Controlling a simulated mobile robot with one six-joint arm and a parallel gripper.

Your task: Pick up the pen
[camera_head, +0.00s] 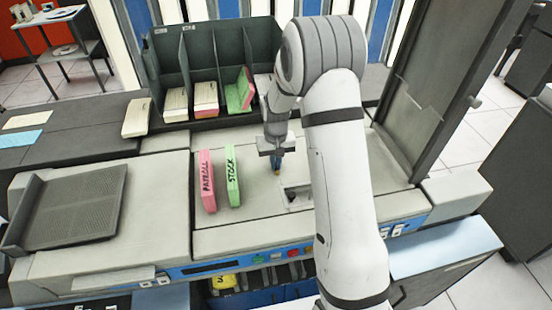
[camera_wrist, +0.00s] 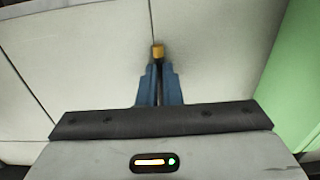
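My gripper (camera_head: 277,165) points down above the light machine top, to the right of the pink and green card decks. In the wrist view its blue fingers (camera_wrist: 159,83) are close together around a thin dark shaft. A small yellow-orange end (camera_wrist: 158,50) sticks out past the fingertips. I take this to be the pen, held between the fingers. Most of it is hidden by the fingers. In the head view only a small orange spot shows at the fingertips.
A pink deck marked PAYROLL (camera_head: 207,181) and a green deck marked STOCK (camera_head: 233,176) stand on the machine top. A dark divided rack (camera_head: 185,60) with card decks stands behind. A recess (camera_head: 297,197) lies right of my gripper. A dark upright panel (camera_head: 437,85) stands at right.

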